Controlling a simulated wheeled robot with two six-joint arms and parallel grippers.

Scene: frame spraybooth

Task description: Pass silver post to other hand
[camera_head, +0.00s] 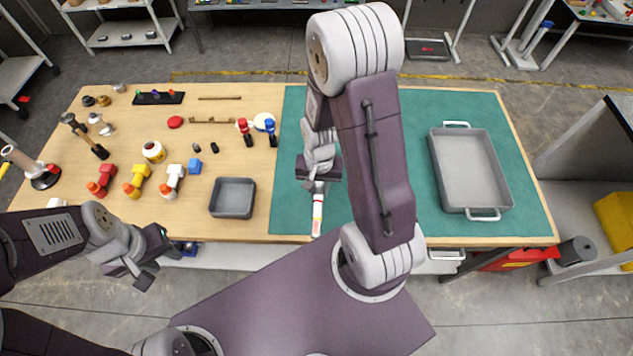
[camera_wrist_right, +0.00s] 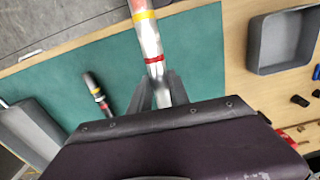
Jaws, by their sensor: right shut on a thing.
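The silver post (camera_head: 317,212) is a slim silver rod with a red band, a yellow band and an orange-red end. My right gripper (camera_head: 319,184) is shut on it above the green mat near the table's front edge. In the right wrist view the post (camera_wrist_right: 150,42) runs up from between the two fingers (camera_wrist_right: 165,92), its banded end pointing away. My left gripper (camera_head: 158,264) is in front of the table's left part, apart from the post. Its fingers look spread, with nothing between them.
A grey handled tray (camera_head: 470,170) stands on the green mat (camera_head: 290,190) at right. A small grey bin (camera_head: 233,197) sits on the wood. Several coloured fittings (camera_head: 173,180) lie at left. A dark banded rod (camera_wrist_right: 97,92) lies on the mat in the wrist view.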

